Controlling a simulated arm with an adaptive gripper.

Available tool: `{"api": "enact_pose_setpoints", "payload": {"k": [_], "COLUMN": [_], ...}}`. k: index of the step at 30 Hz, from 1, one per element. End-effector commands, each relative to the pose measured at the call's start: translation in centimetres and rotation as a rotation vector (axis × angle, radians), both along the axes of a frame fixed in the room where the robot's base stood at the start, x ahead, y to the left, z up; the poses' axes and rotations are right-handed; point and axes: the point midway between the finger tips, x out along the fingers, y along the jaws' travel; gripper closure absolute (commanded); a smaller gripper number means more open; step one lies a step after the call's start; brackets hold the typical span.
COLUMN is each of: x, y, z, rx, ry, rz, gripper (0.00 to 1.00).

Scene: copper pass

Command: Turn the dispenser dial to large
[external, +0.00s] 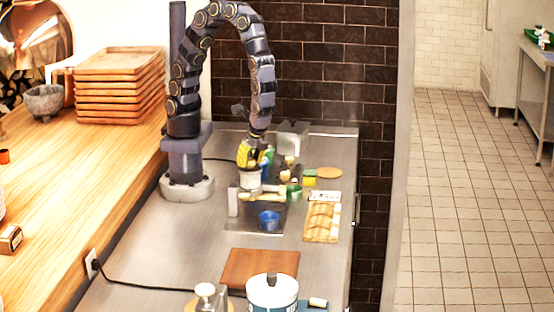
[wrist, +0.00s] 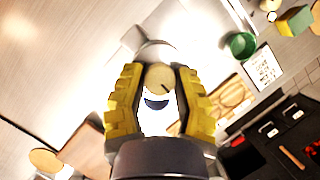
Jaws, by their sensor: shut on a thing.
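The dispenser (external: 250,181) stands on the steel counter, with a pale round top just under my gripper (external: 250,158). In the wrist view, the tan round dial (wrist: 158,77) with a dark line mark lies between the two yellow fingers of my gripper (wrist: 159,72). My gripper points down and is shut on the dial. A blue cup (external: 269,219) sits in front of the dispenser, and part of a blue rim (wrist: 156,103) shows below the dial in the wrist view. The size labels cannot be read.
A tray of bread-like pieces (external: 322,222) lies to the right. Green containers and a sponge (external: 309,180) stand close on the right. A black cord (external: 150,288) runs along the counter.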

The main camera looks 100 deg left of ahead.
Motion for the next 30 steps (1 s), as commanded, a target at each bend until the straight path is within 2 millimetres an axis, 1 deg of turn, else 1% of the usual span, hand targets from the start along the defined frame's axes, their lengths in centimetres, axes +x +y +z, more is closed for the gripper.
{"api": "enact_pose_setpoints", "payload": {"k": [8,30], "x": [-0.06,-0.13], "y": [0.04,0.22], "z": [-0.08,-0.06], "rx": [0.003,0.007], "ry": [0.001,0.007], "rz": [-0.216,-0.918], "gripper": [1.00,1.00]}}
